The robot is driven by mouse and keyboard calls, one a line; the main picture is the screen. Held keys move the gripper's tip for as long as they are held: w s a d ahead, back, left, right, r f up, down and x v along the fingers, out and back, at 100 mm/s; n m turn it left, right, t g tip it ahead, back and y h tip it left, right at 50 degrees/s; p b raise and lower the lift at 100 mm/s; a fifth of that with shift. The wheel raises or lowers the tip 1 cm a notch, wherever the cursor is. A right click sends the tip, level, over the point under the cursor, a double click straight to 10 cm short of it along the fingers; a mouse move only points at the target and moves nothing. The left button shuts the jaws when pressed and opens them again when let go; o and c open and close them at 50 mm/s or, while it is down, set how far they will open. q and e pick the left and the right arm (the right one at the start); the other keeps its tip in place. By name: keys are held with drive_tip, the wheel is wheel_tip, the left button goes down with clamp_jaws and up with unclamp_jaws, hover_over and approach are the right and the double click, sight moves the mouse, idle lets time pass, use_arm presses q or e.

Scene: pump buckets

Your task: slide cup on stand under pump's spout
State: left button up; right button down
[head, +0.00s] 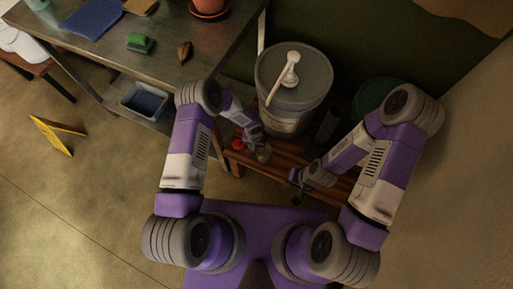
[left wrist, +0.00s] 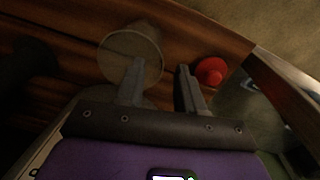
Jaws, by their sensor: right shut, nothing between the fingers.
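The clear grey cup (head: 263,154) stands on the slatted wooden stand (head: 283,153), in front of the pump bucket. My left gripper (head: 257,137) is right at the cup. In the left wrist view, the cup (left wrist: 118,48) lies beyond the left finger, which overlaps it. The fingers (left wrist: 160,70) are apart; I cannot tell whether one is inside the cup or touching it. The white pump (head: 290,70) rises from the lid of the grey bucket (head: 292,113). My right gripper (head: 297,190) is shut and empty near the stand's front edge.
A red round object (head: 238,144) sits just left of the cup; it also shows in the left wrist view (left wrist: 210,72). A dark green container (head: 378,92) stands right of the bucket. A metal table (head: 190,62) is at the left, with a bin (head: 145,101) on its lower shelf.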

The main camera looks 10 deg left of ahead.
use_arm(q)
wheel_tip(320, 180, up, 3)
drive_tip(key=shift+a+r+p, duration=0.1)
drive_tip(key=shift+r+p, duration=0.05)
drive_tip(key=shift+p, duration=0.15)
idle(0.4)
